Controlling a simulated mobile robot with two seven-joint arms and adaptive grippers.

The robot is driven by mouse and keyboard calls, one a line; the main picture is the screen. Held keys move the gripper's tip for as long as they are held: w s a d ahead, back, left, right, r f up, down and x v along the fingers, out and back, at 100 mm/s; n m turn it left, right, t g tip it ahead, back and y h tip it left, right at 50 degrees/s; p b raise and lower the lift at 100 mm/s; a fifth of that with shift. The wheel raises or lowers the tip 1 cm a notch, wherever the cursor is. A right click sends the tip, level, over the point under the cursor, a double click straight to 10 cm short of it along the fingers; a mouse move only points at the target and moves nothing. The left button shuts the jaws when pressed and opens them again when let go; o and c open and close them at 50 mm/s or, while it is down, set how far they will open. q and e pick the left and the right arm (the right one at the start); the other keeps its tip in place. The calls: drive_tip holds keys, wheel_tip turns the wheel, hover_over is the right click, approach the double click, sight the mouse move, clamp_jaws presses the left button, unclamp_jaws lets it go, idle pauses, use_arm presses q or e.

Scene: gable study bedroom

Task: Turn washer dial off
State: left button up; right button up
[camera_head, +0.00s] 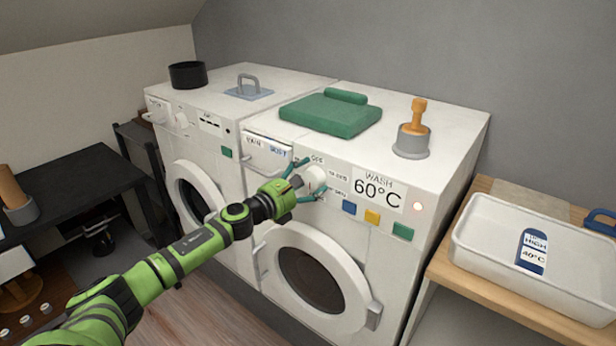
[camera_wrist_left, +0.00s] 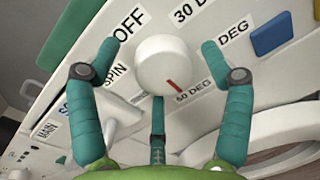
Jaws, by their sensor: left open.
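The washer dial is a round white knob (camera_head: 316,177) on the front panel of the right-hand washer (camera_head: 430,195). In the left wrist view the dial (camera_wrist_left: 164,62) has a red mark at its lower side, by a label reading about "50 DEG" or "60 DEG". The "OFF" label (camera_wrist_left: 128,24) is at its upper left. My left gripper (camera_head: 306,179) is open in front of the dial, and in the wrist view its teal fingers (camera_wrist_left: 160,62) stand on either side of the knob, with a third below. Contact cannot be told. My right gripper is out of view.
Blue, yellow and green buttons (camera_head: 372,217) and a "WASH 60°C" display (camera_head: 377,190) are right of the dial. A detergent drawer (camera_head: 266,154) is to its left. A round door (camera_head: 312,280) is below. A white tray (camera_head: 480,262) stands on the right bench.

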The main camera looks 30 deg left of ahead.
use_arm(q)
drive_tip(key=shift+w+d, duration=0.1)
drive_tip(key=shift+r, duration=0.1)
drive_tip(key=c, duration=1.1)
